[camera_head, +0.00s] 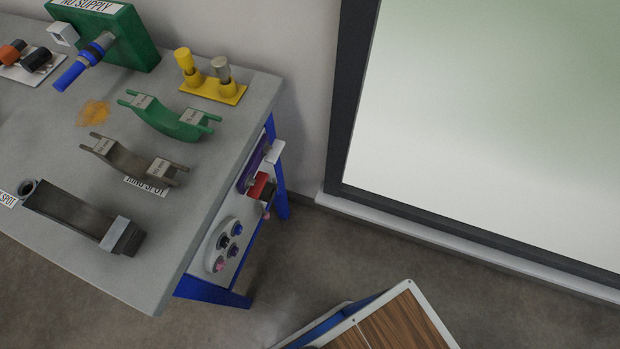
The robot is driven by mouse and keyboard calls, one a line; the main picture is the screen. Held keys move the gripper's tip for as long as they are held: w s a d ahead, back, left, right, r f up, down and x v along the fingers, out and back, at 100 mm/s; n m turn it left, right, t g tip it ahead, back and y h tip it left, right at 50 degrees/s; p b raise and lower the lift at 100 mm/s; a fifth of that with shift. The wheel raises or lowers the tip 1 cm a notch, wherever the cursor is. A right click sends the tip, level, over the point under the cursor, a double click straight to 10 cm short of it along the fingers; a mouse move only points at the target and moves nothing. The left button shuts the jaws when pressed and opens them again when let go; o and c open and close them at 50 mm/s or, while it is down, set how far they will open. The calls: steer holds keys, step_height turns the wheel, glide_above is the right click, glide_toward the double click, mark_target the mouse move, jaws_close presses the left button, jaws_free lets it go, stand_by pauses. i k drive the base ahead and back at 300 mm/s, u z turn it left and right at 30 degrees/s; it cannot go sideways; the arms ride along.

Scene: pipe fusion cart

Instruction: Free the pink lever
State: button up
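No clear pink lever shows. Two small pink parts are on the front side of the grey-topped cart (205,200). One is a pink knob (220,265) low on a round white plate (222,246) with several dark and blue knobs. The other is a small pinkish bit (267,215) under a red and black block (261,188). I cannot tell whether either is the lever or what holds it. My gripper is not in view.
On the cart stand a green box (130,40) with a blue handle (80,70), yellow posts (212,85), a green cradle (165,118), a grey cradle (130,160) and a dark trough (75,215). A wood-topped piece (400,325) is at the bottom. Floor (310,260) between is clear.

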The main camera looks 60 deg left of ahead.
mark_target(265, 214)
steer(key=i, duration=0.45)
steer(key=u, duration=1.8)
steer(key=k, duration=0.65)
steer(key=u, duration=1.2)
